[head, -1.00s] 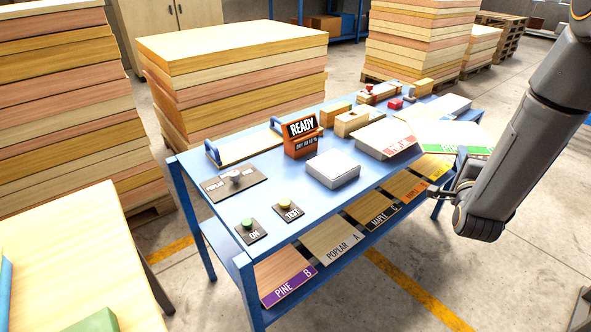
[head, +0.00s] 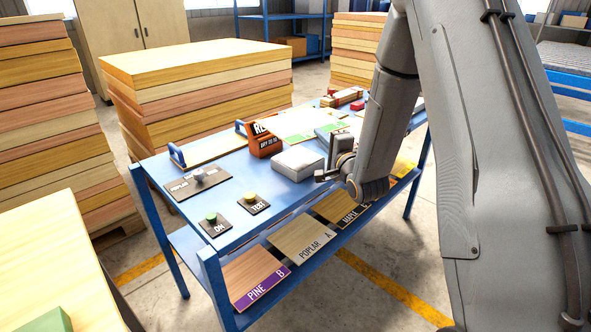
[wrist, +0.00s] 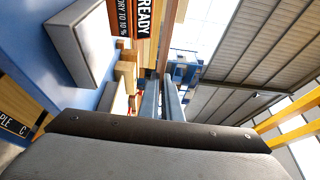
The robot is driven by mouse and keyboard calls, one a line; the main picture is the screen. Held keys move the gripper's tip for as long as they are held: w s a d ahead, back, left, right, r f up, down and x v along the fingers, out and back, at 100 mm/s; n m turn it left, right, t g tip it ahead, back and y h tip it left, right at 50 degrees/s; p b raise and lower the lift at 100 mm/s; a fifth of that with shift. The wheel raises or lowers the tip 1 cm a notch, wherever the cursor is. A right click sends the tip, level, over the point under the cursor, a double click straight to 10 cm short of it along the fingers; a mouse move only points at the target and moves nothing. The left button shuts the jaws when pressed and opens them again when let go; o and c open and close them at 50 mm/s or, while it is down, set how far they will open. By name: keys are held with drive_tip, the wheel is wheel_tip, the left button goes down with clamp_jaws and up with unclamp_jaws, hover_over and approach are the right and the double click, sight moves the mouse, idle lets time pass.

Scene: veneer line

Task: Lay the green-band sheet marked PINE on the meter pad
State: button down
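My gripper (head: 334,162) is just right of the pad, above the bench's front side.
The orange display (head: 265,140) stands behind the pad. A POPLAR switch plate (head: 195,182), ON button (head: 212,222) and TEST button (head: 253,203) lie to the left. Labelled sheets, such as purple-band PINE B (head: 258,277), lie on the lower shelf. Tall veneer stacks stand behind.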

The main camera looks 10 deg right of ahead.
drive_tip(key=f, duration=0.4)
drive_tip(key=f+n+y+b, duration=0.1)
drive_tip(key=f, duration=0.3)
drive_tip(key=f+y+b, duration=0.1)
drive_tip(key=f, duration=0.3)
drive_tip(key=shift+w+d+n+g, duration=0.1)
drive_tip(key=shift+w+n+g, duration=0.2)
drive_tip(key=shift+n+g, duration=0.1)
drive_tip(key=shift+b, duration=0.3)
drive_tip(key=c, duration=2.4)
unclamp_jaws()
drive_tip(key=shift+f, duration=0.15)
drive_tip(key=o, duration=0.4)
